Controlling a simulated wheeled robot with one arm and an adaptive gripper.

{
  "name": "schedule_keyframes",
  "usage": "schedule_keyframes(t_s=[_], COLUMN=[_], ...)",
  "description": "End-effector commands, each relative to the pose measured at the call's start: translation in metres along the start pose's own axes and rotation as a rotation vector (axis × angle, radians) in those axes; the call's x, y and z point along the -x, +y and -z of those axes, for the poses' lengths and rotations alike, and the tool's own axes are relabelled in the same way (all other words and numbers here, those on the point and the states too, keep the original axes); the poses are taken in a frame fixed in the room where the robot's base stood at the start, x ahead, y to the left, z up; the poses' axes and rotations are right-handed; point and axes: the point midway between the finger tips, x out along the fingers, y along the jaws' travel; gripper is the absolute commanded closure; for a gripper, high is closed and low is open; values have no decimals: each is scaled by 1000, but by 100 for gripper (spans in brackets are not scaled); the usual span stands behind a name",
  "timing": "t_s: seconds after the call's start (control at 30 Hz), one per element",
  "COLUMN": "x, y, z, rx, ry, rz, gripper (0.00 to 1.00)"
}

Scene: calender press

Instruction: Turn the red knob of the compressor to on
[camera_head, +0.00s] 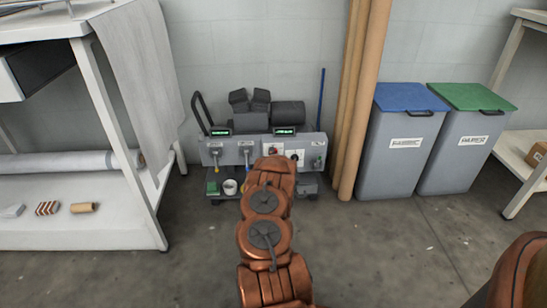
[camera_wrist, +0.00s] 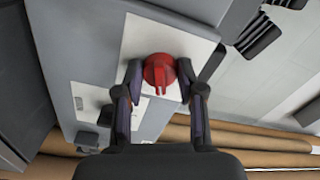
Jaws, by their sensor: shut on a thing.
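The compressor (camera_head: 228,150) is a grey unit standing low against the wall in the head view, with two green displays on top. Its red knob (camera_wrist: 158,70) sits on a white plate (camera_wrist: 150,36) on the grey panel in the wrist view. In the head view a small part of the red knob (camera_head: 272,149) shows just above my arm. My gripper (camera_wrist: 159,78) has its two dark fingers on either side of the knob, shut on it. My arm hides the gripper in the head view. I cannot read the knob's markings.
A white workbench (camera_head: 90,228) stands at the left with a cloth hanging over it. Brown cardboard tubes (camera_head: 360,110) lean just right of the compressor, then two grey bins (camera_head: 402,150) with blue and green lids. The floor in front is clear.

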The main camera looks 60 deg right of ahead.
Motion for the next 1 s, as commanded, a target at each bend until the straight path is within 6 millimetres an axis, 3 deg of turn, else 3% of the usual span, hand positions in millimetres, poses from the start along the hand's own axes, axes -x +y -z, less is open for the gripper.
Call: schedule_keyframes(t_s=[0.53,0.57,0.8,1.0], x=[0,0,0,0], y=[0,0,0,0], z=[1,1,0,0], rx=[-27,-27,-26,-26], ry=[1,1,1,0], rz=[0,0,0,0], gripper=[96,61,37,37])
